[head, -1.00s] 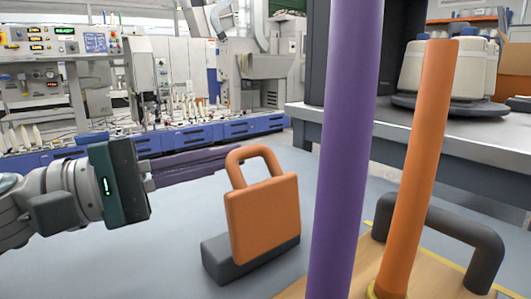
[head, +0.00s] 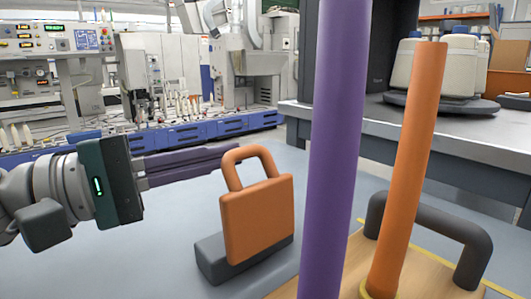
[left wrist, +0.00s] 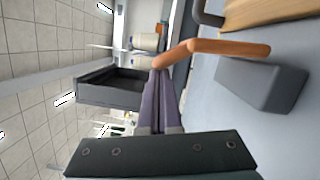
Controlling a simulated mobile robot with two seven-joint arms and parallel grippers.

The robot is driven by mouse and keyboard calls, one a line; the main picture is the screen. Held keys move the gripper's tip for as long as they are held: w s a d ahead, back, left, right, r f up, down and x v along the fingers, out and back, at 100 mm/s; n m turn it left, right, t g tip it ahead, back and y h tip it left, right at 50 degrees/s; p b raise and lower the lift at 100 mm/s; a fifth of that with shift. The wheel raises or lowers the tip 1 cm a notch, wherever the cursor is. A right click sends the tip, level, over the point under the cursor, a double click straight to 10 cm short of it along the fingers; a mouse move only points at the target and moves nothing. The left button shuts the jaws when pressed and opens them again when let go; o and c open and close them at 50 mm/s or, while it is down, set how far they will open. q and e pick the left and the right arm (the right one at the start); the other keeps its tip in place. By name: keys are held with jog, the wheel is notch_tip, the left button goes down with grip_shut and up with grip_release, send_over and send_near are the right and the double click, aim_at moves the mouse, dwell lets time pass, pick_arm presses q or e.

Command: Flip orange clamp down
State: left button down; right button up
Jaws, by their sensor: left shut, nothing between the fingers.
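The orange clamp (head: 257,218) stands upright on its dark grey base (head: 212,262), with its loop handle at the top. In the left wrist view the orange clamp (left wrist: 232,47) shows edge-on above the grey base (left wrist: 258,85). My left gripper (head: 226,155) comes in from the left, with its long purple fingers shut and empty. The fingertips are close to the clamp's loop handle; I cannot tell whether they touch it. In the left wrist view the left gripper (left wrist: 160,78) has its tips beside the handle's end. My right gripper is not in view.
A tall purple post (head: 335,150) and an orange post (head: 407,170) stand right of the clamp. A wooden board (head: 440,280) with a dark grey handle (head: 440,225) lies at the lower right. A grey table (head: 480,140) with white containers stands behind.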

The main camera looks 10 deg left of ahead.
pick_arm(q)
jog(key=d+m, duration=0.1)
jog(key=s+d+r+m+p, duration=0.1)
jog(key=shift+s+m, duration=0.3)
jog(key=s+d+m+y+p, duration=0.1)
jog(key=s+d+m, duration=0.1)
jog(key=m, duration=0.1)
jog(key=s+d+f+m+y+p, duration=0.1)
jog(key=d+m, duration=0.2)
jog(key=s+d+f+m+y+p, duration=0.1)
jog(key=s+d+m, duration=0.1)
jog(key=m, duration=0.1)
jog(key=shift+s+d+f+g, duration=0.15)
jog(key=shift+s+g, duration=0.15)
jog(key=shift+s, duration=0.05)
jog(key=shift+s+d+f+m+y+p, duration=0.25)
jog(key=shift+d+f+m+p, duration=0.2)
jog(key=shift+m, duration=0.2)
jog(key=shift+s+d+f+m+y+p, duration=0.2)
jog(key=shift+s+f+m+y+p, duration=0.1)
jog(key=shift+f+m, duration=0.3)
jog(key=s+a+r+p, duration=0.5)
jog(key=s+a+r, duration=0.1)
jog(key=a, duration=0.1)
jog(key=shift+s+r, duration=0.2)
jog(key=shift+s, duration=0.2)
